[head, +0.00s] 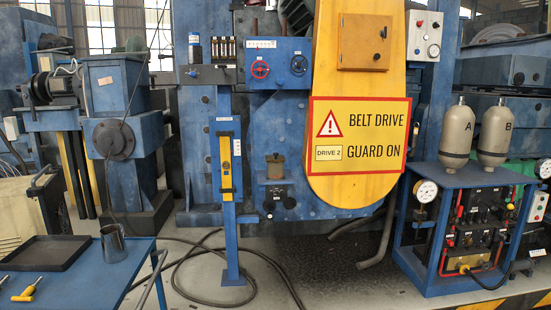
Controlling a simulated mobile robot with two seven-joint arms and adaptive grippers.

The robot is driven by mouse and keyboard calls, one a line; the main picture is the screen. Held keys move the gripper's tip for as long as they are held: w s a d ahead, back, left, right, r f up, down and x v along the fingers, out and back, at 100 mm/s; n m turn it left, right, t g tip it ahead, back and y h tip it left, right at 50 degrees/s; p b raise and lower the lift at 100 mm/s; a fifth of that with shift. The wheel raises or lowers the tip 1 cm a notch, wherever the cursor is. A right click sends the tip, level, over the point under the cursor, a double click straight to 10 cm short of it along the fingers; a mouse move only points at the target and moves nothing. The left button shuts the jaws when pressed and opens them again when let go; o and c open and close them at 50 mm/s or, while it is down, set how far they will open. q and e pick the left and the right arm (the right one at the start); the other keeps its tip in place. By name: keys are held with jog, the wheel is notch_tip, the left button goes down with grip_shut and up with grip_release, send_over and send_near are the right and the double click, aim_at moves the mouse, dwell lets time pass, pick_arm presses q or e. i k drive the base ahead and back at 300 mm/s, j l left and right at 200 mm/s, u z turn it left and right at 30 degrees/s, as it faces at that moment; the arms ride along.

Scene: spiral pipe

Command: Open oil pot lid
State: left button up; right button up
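What looks like the oil pot is a small brownish pot (275,167) with a little knob on top. It sits on a small bracket on the front of the blue machine, left of the yellow belt guard. Its lid (275,156) appears to be on, though it is small in the picture. A metal jug (113,244) stands upright on the blue table at the lower left. Neither of my grippers shows in the head view.
A dark tray (44,253) and a yellow-handled tool (27,290) lie on the blue table (95,285). A blue post (229,200) stands left of the pot. Hoses (215,262) cross the floor. A blue hydraulic unit (462,215) with two cylinders stands right.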

aim_at(276, 155)
jog(key=i+l, duration=0.25)
jog(key=i, duration=0.2)
jog(key=i+l, duration=0.25)
jog(key=i, duration=0.2)
jog(key=i+l, duration=0.3)
jog(key=i, duration=0.1)
